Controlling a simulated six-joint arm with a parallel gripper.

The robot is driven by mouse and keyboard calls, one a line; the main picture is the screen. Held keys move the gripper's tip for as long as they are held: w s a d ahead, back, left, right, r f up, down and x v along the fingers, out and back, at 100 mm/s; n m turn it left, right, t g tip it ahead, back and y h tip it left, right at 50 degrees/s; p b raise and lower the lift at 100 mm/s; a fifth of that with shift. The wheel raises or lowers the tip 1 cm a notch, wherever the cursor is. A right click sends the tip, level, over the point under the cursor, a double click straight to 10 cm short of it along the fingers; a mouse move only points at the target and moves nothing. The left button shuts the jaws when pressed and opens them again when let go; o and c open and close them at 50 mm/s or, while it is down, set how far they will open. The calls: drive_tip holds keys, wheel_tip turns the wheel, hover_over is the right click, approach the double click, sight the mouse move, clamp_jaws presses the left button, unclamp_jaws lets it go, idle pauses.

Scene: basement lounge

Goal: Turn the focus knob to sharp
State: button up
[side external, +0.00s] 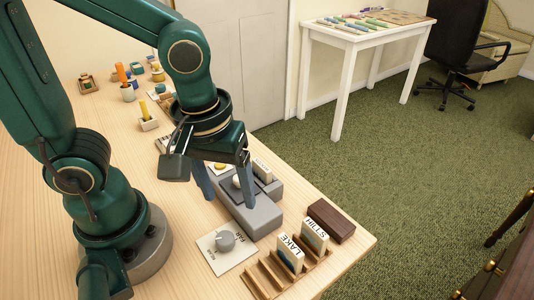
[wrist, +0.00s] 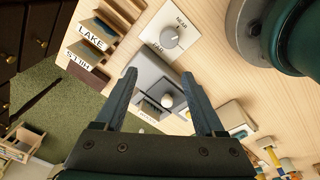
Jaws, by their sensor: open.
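The focus knob (side external: 226,240) is a round grey dial on a pale plate (side external: 213,266), marked NEAR and FAR, on the wooden table. It shows also in the wrist view (wrist: 169,38), above the fingertips. Its exact setting is too small to read. A grey projector-like box (side external: 259,220) sits behind the knob plate, with a pale round knob (side external: 237,181) and an upright labelled slide (side external: 262,170). My gripper (side external: 227,202) is open and empty, pointing down with its fingers spread over the grey box. In the wrist view (wrist: 158,74) the fingers are apart from the focus knob.
A wooden rack (side external: 262,284) holds slides marked LAKE (side external: 290,254) and HILLS (side external: 315,237), right of the knob plate. A dark brown block (side external: 331,221) lies near the table edge.

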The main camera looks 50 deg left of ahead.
sight(225, 238)
drive_tip(key=shift+m+g+y, duration=0.3)
drive_tip(key=shift+m+g, duration=0.2)
drive_tip(key=shift+g, duration=0.3)
drive_tip(key=s+f, duration=0.1)
drive_tip(key=s+d+f, duration=0.1)
drive_tip(key=f, duration=0.1)
drive_tip(key=shift+d+f, duration=0.15)
drive_tip(key=shift+d, duration=0.05)
drive_tip(key=shift+s+a+f, duration=0.1)
drive_tip(key=shift+f, duration=2.25)
clamp_jaws()
